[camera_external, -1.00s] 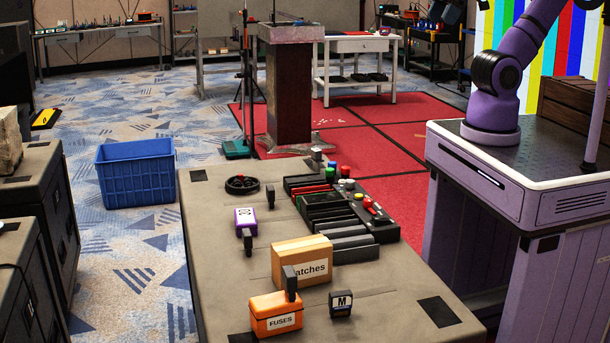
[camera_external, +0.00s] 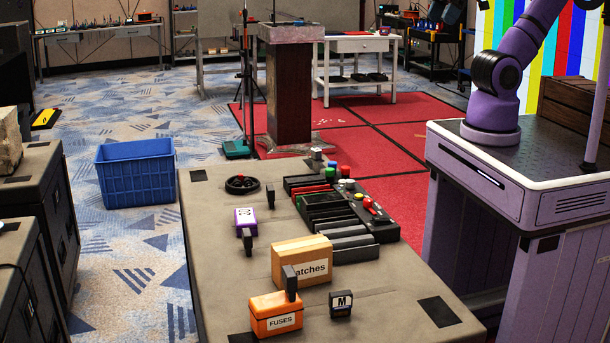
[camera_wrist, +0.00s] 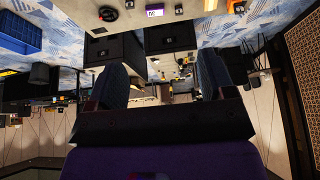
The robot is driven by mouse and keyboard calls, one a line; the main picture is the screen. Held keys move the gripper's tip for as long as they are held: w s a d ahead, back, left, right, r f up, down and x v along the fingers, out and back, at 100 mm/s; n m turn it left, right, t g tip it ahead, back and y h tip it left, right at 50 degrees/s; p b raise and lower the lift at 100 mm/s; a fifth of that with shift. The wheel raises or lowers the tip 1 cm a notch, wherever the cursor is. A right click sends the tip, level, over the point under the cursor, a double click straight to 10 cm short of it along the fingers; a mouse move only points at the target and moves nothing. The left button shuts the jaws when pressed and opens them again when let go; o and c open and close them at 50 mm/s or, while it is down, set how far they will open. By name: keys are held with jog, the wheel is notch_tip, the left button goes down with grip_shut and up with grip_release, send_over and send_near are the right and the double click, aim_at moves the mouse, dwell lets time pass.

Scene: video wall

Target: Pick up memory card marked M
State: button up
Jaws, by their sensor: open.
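The memory card marked M (camera_external: 341,304) is a small black block with a white M label. It stands on the near part of the table, just right of the orange FUSES box (camera_external: 276,315) and in front of the cardboard box labelled "atches" (camera_external: 302,260). I cannot make out the card in the wrist view. My gripper (camera_wrist: 162,78) is open and empty in the wrist view, its two dark fingers wide apart. It is outside the external view, where only part of my purple arm shows. The gripper is well away from the tabletop.
The grey table (camera_external: 215,285) also holds a purple item with a white label (camera_external: 245,217), a black wheel (camera_external: 242,184) and a black rack with coloured knobs (camera_external: 372,217). Dark upright pieces stand close to the boxes. A blue crate (camera_external: 136,174) is on the floor at left.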

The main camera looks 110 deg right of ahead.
aim_at(340, 292)
jog(key=shift+o, duration=0.5)
